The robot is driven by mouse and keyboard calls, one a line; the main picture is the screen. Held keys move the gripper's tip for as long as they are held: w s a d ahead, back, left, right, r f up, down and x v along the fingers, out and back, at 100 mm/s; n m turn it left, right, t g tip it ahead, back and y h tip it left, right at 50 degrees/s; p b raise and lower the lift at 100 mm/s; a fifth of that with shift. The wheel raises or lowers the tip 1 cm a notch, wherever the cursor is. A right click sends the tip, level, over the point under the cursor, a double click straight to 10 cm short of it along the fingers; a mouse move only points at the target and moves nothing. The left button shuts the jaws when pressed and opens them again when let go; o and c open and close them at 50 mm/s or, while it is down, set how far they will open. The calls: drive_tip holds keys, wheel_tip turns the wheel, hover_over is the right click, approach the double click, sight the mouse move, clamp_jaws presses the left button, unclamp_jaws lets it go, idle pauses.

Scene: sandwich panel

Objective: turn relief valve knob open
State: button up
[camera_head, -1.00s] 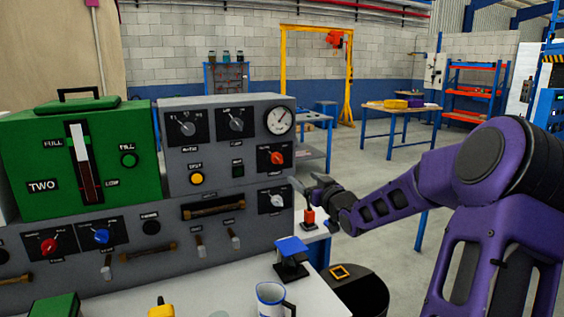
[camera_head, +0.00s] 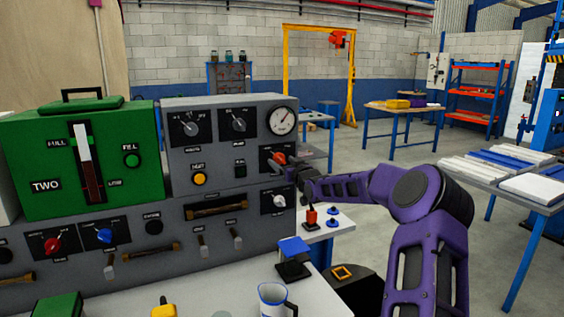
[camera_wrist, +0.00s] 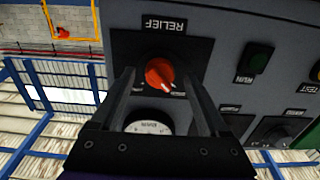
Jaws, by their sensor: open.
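The relief valve knob (camera_wrist: 159,73) is orange-red with a pale pointer mark, on a black plate (camera_wrist: 190,52) labelled RELIEF. The wrist view shows it upside down. In the head view the same knob (camera_head: 278,159) sits on the right side of the upper grey panel, below the round gauge (camera_head: 282,121). My gripper (camera_wrist: 158,78) is open, with one finger on each side of the knob in the wrist view. I cannot tell whether the fingers touch it. In the head view my gripper (camera_head: 292,168) is right at the knob and partly hides its plate.
A white-pointer knob (camera_head: 279,200) sits just below the relief knob. A green tank unit (camera_head: 80,160) stands to the left. A blue-topped black stand (camera_head: 292,258) and a mug (camera_head: 272,298) are on the bench in front. A red-handled item (camera_head: 311,217) stands on the table at right.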

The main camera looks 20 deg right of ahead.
drive_tip(key=shift+w, duration=0.55)
clamp_jaws()
